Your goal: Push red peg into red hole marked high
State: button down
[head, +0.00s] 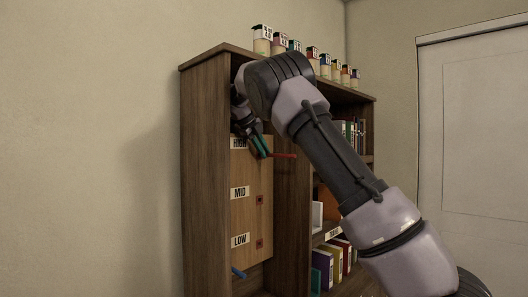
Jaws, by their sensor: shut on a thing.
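My gripper (262,148) is in front of the upper part of the wooden board (245,222), shut on a red peg (284,155). The peg lies about level in the picture, and its free end points right. The HIGH label (238,142) is partly covered by my gripper. The hole by HIGH is hidden behind my gripper and arm, so I cannot tell whether the peg touches it. Red-rimmed holes show beside the MID label (240,192) and the LOW label (240,240).
The board is inside a tall wooden bookcase (205,165). A blue peg (238,272) shows below the board. Several jars (262,40) stand on top. Books (322,268) fill shelves at the right, partly behind my arm.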

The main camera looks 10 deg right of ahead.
jog(key=shift+s+d, duration=0.95)
jog(key=shift+s, duration=0.3)
jog(key=shift+w+a, duration=0.5)
jog(key=shift+w, duration=0.2)
jog(key=shift+w+a, duration=0.5)
jog(key=shift+w, duration=0.2)
dwell(1.1)
jog(key=c, duration=0.8)
grip_release()
jog(key=shift+o, duration=0.2)
jog(key=shift+s, duration=0.1)
